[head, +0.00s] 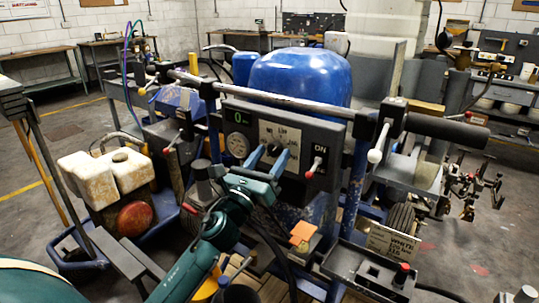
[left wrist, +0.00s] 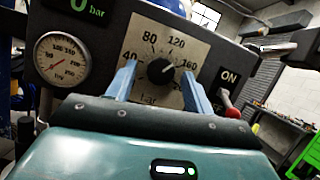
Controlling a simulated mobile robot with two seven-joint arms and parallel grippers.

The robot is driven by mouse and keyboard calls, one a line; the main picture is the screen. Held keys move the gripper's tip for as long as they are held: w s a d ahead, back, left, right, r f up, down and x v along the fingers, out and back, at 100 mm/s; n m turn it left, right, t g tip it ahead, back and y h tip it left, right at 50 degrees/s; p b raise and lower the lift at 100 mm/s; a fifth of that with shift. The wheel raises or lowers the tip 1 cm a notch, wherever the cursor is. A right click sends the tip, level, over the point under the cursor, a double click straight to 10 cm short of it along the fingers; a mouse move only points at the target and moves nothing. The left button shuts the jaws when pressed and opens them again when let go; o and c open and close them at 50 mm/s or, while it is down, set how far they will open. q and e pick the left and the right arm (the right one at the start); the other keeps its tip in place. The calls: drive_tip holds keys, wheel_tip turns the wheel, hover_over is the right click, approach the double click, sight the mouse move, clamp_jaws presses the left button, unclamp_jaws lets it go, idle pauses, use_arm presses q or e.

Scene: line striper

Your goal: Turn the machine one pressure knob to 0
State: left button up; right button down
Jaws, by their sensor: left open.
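The pressure knob (left wrist: 160,71) is a black round dial on a cream scale plate (left wrist: 188,48) marked 40 to 160 and beyond, with "bar" below. Its white pointer mark faces up and right, between 120 and 160. In the head view the knob (head: 274,149) is small on the machine's dark panel. My left gripper (head: 273,153) is open in front of the panel, its blue fingers on either side of the knob. In the left wrist view the gripper (left wrist: 158,76) shows a gap beside the knob on both sides. My right gripper is not in view.
A round gauge (left wrist: 62,60) sits left of the scale, below a green display (left wrist: 88,8) reading 0 bar. A red-tipped switch (head: 313,168) marked ON is to the right. A handlebar (head: 270,98) crosses above the panel, before a blue tank (head: 300,76).

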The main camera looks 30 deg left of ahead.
use_arm(q)
drive_tip(key=c, duration=1)
